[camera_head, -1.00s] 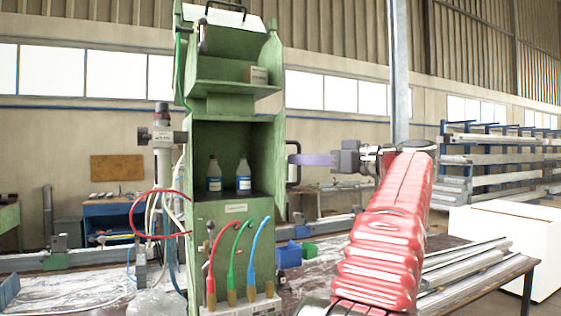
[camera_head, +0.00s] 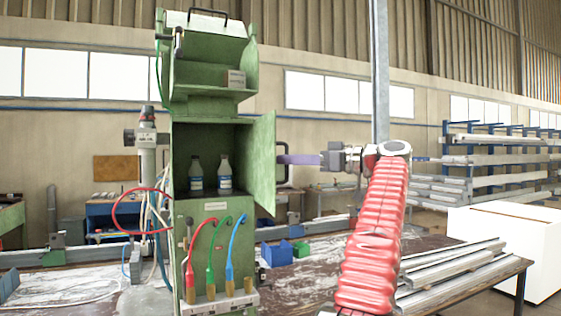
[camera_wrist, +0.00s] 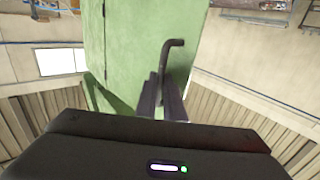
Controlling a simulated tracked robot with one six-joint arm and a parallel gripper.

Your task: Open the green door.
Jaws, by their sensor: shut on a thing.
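The green door (camera_head: 264,165) stands ajar at the right side of the green cabinet (camera_head: 213,105), with the lower compartment exposed. Its black bar handle (camera_head: 283,178) is on the outer face. In the wrist view the door (camera_wrist: 142,40) fills the upper middle, and the bent handle (camera_wrist: 166,52) runs down between my fingers. My gripper (camera_head: 284,159) reaches in from the right and is shut on the handle (camera_wrist: 162,98). The exact contact is partly hidden by the fingers.
Two bottles (camera_head: 196,175) stand inside the compartment. Red, green and blue hoses (camera_head: 238,245) rise at the cabinet's front below the door. Blue and green bins (camera_head: 275,254) sit on the bench behind. Metal profiles (camera_head: 455,268) lie at the right. Open air lies right of the door.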

